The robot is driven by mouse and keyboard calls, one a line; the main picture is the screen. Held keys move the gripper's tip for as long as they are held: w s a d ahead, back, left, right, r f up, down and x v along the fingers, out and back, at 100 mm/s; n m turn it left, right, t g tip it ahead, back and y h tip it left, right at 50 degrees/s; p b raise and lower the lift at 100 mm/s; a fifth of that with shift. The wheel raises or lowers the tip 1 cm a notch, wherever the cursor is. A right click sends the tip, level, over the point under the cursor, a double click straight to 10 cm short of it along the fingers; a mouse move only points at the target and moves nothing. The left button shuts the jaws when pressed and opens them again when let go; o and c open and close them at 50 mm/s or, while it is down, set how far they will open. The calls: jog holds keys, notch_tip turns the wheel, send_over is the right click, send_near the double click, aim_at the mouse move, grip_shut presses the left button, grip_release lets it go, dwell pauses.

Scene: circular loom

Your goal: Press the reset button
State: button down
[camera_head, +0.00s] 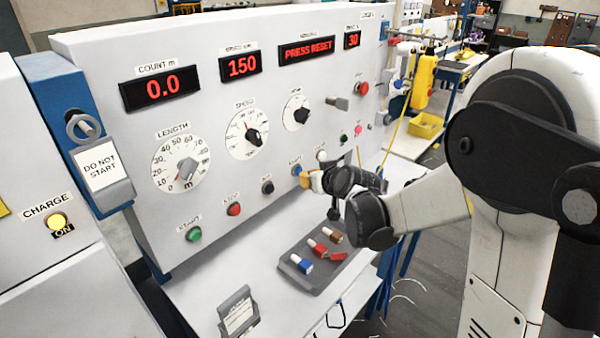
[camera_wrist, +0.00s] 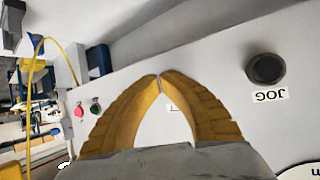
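A white control panel (camera_head: 215,105) carries a row of buttons, and one of its red displays (camera_head: 306,50) reads PRESS RESET. A blue button (camera_head: 296,170) sits right of the black JOG button; its small label is hard to read. My gripper (camera_head: 309,181) is close beside the blue button; contact cannot be told. In the wrist view the yellow fingertips (camera_wrist: 159,76) meet with nothing visible between them. The black JOG button (camera_wrist: 265,68) shows at their right, upside down. A label shows partly between the fingers, and no blue button is visible there.
Green (camera_head: 194,234), red (camera_head: 233,209) and white (camera_head: 321,155) buttons are on the same panel. Dials (camera_head: 181,163) sit above them. A grey tray (camera_head: 320,270) with coloured pieces lies on the ledge below my gripper. A card holder (camera_head: 238,313) stands in front.

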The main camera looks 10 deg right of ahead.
jog(key=shift+w+a, duration=0.25)
jog(key=shift+w, duration=0.15)
dwell(0.6)
jog(key=shift+s, duration=0.1)
jog(key=shift+s+d, duration=0.5)
jog(key=shift+s, duration=0.15)
jog(key=s+d, duration=0.1)
jog(key=s, duration=0.1)
jog(key=s+d, duration=0.2)
dwell(0.6)
dwell(1.1)
